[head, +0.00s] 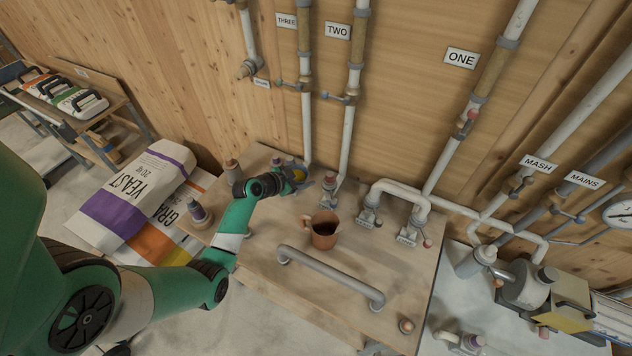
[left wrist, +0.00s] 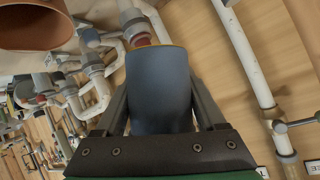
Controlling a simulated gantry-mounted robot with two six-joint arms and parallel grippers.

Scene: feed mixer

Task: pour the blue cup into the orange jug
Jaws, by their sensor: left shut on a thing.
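The blue cup (left wrist: 160,90) fills the middle of the left wrist view, with a thin yellow rim. My left gripper (head: 286,180) is shut on it, one finger on each side. In the head view the cup (head: 299,173) is small and partly hidden by the gripper, above the back of the bench. Its contents cannot be made out. The orange jug (head: 324,231) stands upright on the bench, to the right of and nearer than the cup, with something dark inside. Part of the jug also shows at the upper left of the left wrist view (left wrist: 35,27). My right gripper is not in view.
A grey rail (head: 330,275) runs along the bench front, just before the jug. Pipes with valves (head: 330,185) rise behind the cup. Yeast sacks (head: 135,195) lie further left.

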